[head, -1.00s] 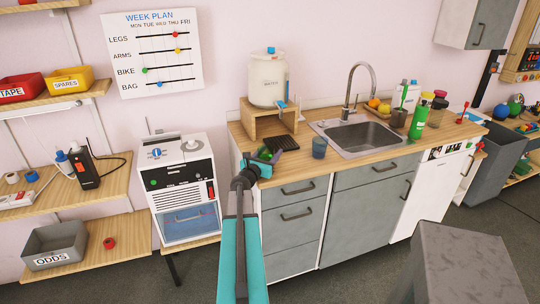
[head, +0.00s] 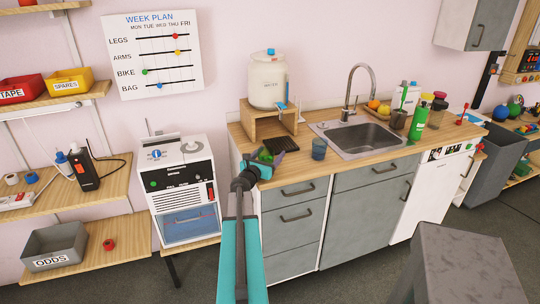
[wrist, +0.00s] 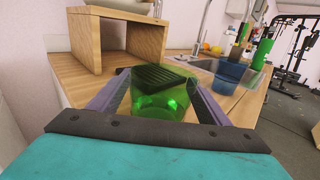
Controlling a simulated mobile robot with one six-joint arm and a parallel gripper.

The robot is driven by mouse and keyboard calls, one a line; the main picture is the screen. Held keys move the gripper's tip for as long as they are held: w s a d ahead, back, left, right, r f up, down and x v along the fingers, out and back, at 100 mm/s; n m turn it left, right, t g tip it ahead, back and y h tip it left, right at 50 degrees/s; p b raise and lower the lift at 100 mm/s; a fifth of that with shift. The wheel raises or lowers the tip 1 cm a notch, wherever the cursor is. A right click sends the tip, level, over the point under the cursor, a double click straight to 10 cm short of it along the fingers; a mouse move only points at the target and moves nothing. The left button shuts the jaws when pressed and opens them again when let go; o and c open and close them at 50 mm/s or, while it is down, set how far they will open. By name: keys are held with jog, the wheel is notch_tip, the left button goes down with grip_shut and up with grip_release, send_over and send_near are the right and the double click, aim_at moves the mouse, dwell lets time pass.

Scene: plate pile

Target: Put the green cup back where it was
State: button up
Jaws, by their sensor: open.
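The green see-through cup (wrist: 158,105) stands on the wooden counter in the wrist view, between the two fingers of my gripper (wrist: 160,84). The fingers are open, one on each side of the cup; I cannot tell whether either touches it. In the head view my gripper (head: 264,157) is at the counter's front left end, and only a bit of green cup (head: 266,155) shows, mostly hidden by the gripper.
A black ribbed mat (head: 286,144) lies just behind the cup. A blue cup (head: 319,149) stands to the right, before the sink (head: 365,137). A wooden stand (head: 247,122) with a white water tank (head: 267,80) rises behind.

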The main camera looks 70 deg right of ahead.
jog(key=shift+a, duration=0.55)
jog(key=a+b, duration=0.1)
jog(key=a, duration=0.6)
jog(key=w+a+b, duration=0.1)
jog(key=a, duration=0.2)
jog(key=shift+a+b, duration=0.25)
jog(key=shift+b, duration=0.1)
jog(key=shift+w+a, duration=0.1)
jog(key=shift+a, duration=0.1)
